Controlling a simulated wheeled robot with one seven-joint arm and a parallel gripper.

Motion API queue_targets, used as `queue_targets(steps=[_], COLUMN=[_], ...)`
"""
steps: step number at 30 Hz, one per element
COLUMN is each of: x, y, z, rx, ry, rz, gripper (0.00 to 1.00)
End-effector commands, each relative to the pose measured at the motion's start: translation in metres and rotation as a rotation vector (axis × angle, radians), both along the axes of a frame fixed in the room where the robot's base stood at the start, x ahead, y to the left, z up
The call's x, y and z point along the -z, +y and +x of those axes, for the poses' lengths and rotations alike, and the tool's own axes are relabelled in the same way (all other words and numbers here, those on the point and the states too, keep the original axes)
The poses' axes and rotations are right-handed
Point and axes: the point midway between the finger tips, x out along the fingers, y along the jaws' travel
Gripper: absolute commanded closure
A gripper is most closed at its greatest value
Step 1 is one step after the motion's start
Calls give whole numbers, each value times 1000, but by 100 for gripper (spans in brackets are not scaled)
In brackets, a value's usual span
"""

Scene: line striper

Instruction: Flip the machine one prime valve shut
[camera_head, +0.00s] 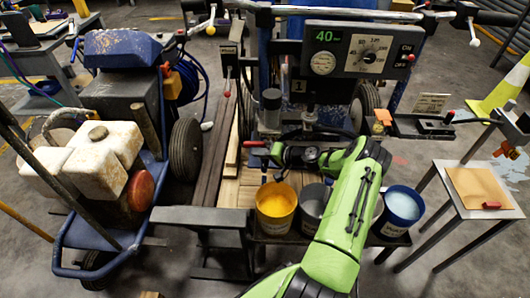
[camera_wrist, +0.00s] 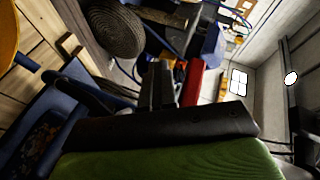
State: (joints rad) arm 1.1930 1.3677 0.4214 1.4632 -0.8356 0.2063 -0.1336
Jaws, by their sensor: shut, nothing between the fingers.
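The machine in the middle carries a plate marked 1 (camera_head: 299,86) below its grey control panel (camera_head: 362,50). A short red handle (camera_head: 257,143) sticks out low on this machine, just left of my gripper (camera_head: 276,154); I take it for the prime valve, but its label is not readable. My gripper is shut and empty, its dark fingers pointing left in the head view. In the wrist view the closed fingers (camera_wrist: 160,86) stand close beside a red bar (camera_wrist: 192,83), likely the same handle. Whether they touch is unclear. The valve body is mostly hidden.
A blue cart with white tanks (camera_head: 92,155) is at left. A small side table (camera_head: 477,205) is at right.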

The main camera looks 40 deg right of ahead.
Motion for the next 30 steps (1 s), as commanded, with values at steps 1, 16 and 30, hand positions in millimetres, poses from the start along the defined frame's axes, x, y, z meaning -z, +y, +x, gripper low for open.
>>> queue_targets(steps=[1,16,30], x=[-3,-3,-28], y=[2,5,-25], z=[2,3,-57], rx=[-2,-1,5], ry=[-4,-5,-2], rz=[0,-1,-1], gripper=[100,100,100])
